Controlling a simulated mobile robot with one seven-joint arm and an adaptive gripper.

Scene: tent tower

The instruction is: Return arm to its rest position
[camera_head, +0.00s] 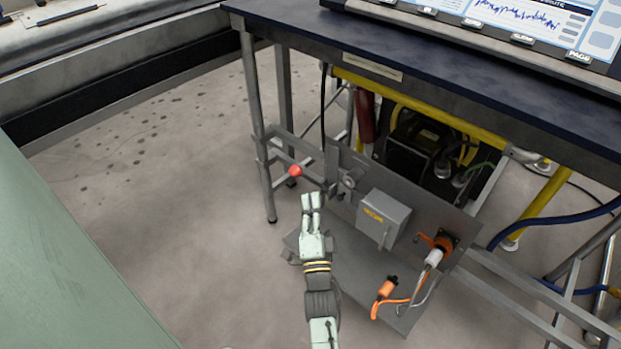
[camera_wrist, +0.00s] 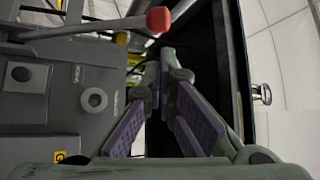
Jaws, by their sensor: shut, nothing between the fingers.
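My gripper (camera_head: 311,203) is pale green and extends from the bottom of the head view, over the grey panel assembly below the table. Its fingers come together at the tips, with nothing seen between them. In the wrist view my gripper (camera_wrist: 165,75) shows purple finger pads angled toward each other. A red-knobbed lever (camera_head: 295,170) lies just beyond the fingertips in the head view, apart from them in the picture. The red knob (camera_wrist: 158,19) also shows at the top of the wrist view. Contact between them cannot be told.
A grey box (camera_head: 383,218) sits on the panel to the right of my gripper, with an orange socket and plug (camera_head: 440,246) beside it. An orange connector (camera_head: 385,289) lies on the lower plate. A dark-topped table (camera_head: 430,55) stands above. The floor (camera_head: 170,190) at left is clear.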

